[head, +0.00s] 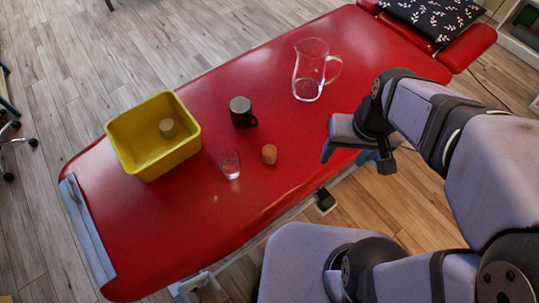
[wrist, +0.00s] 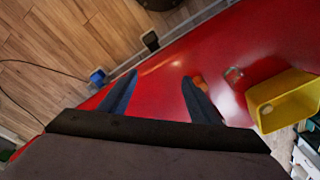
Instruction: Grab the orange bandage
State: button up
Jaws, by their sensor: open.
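The orange bandage (head: 269,154) is a small tan-orange roll on the red treatment table, just right of a clear glass. In the wrist view the bandage (wrist: 199,81) shows beside the right fingertip, partly hidden by that finger. My gripper (head: 355,156) is to the right of the bandage in the head view, over the table's near edge and apart from the bandage. Its two blue fingers (wrist: 160,76) are spread, with only red table surface and floor between them. It holds nothing.
On the red table (head: 210,240) stand the glass (head: 230,165), a dark mug (head: 241,112), a clear pitcher (head: 311,72) and a yellow bin (head: 155,170) holding a small pale round item (head: 168,127). A dark patterned pillow (head: 430,15) lies at the far end.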

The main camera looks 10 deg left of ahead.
jog(key=w+a+r+n+t+y+b, duration=0.1)
jog(key=w+a+r+t+y+b, duration=0.3)
jog(key=w+a, duration=0.55)
jog(key=w+a+r+n+t+y+b, duration=0.1)
jog(key=w+a+r+n+t+b, duration=0.1)
jog(key=w+a+t+b, duration=0.75)
jog(key=m+g+h+b, duration=0.2)
jog(key=m+h+b, duration=0.4)
jog(key=h+b, duration=0.3)
send_over(266, 158)
jog(key=s+b, duration=0.1)
notch_tip(266, 158, down, 7)
jog(key=shift+y, duration=0.4)
notch_tip(266, 158, down, 19)
jog(key=shift+r, duration=0.2)
jog(key=shift+f+t, duration=0.25)
jog(key=shift+f, duration=0.35)
jog(key=shift+b+x, duration=1.15)
jog(key=shift+x, duration=2.45)
jog(key=shift+d+r, duration=0.1)
